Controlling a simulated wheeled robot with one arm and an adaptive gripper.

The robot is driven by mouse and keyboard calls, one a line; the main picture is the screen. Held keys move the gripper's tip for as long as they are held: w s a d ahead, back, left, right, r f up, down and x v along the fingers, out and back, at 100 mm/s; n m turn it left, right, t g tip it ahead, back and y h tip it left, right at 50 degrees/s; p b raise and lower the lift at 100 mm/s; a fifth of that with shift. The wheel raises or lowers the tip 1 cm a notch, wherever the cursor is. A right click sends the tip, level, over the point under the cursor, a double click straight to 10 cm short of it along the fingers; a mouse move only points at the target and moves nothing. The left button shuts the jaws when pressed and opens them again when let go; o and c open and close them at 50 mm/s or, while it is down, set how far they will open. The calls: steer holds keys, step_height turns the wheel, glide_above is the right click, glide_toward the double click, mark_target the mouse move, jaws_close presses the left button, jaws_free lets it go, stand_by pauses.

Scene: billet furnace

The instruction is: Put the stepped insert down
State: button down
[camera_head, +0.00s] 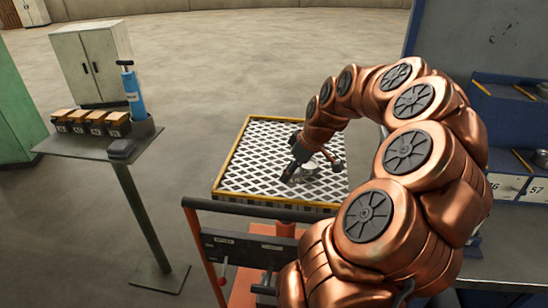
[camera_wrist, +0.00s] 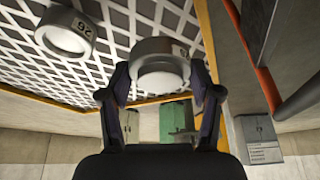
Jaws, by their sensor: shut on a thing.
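The stepped insert (camera_wrist: 160,50) is a pale grey, round metal piece with a dark label on its side. In the wrist view it sits between the two fingers of my gripper (camera_wrist: 162,80), which is shut on it. In the head view my gripper (camera_head: 314,168) is low over a cart top (camera_head: 243,150) with a white-and-dark lattice surface and yellow rim. Whether the insert touches the lattice is hard to tell. A second round piece (camera_wrist: 66,32), marked with a number, rests on the lattice to the left in the wrist view.
An orange cart frame with a dark handle (camera_head: 250,210) stands in front of the lattice top. A blue workbench (camera_head: 510,150) is at the right. Bare lattice lies left of my gripper.

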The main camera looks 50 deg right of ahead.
steer(key=p, duration=0.4)
glide_above(268, 166)
steer(key=s, duration=0.1)
steer(key=shift+s+d+f, duration=0.15)
steer(key=shift+s+f, duration=0.05)
steer(key=shift+f, duration=0.4)
steer(key=shift+f+p, duration=0.6)
steer(key=shift+f, duration=1.15)
steer(key=shift+f, duration=0.2)
steer(key=shift+c, duration=1.2)
jaws_free()
steer(key=shift+r, duration=0.1)
